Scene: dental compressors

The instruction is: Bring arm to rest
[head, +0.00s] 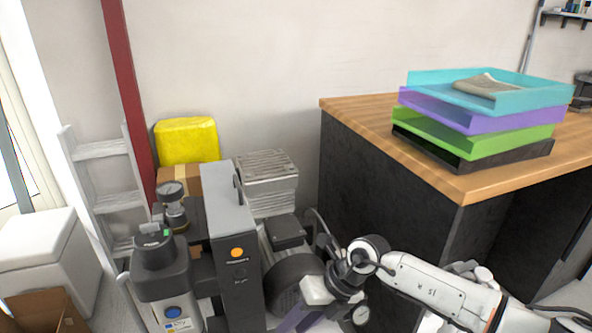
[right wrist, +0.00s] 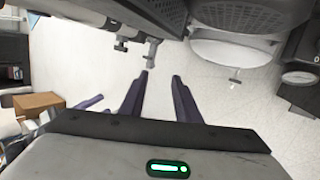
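My right arm comes in from the right in the head view and reaches down beside the dental compressor (head: 233,255). The compressor has a tall grey housing with an orange button. My right gripper (head: 298,319) is low at the bottom edge, partly cut off, with a purple finger showing. In the right wrist view my right gripper (right wrist: 160,78) has its two purple fingers apart, with only pale floor between them. Dark compressor parts (right wrist: 250,14) are above the fingers there.
A wooden-topped dark counter (head: 385,128) stands on the right, bearing stacked coloured trays (head: 465,122). A ladder (head: 103,185), a yellow block (head: 187,140) and a white bin (head: 45,245) stand on the left. A cardboard box (head: 45,312) is at the bottom left.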

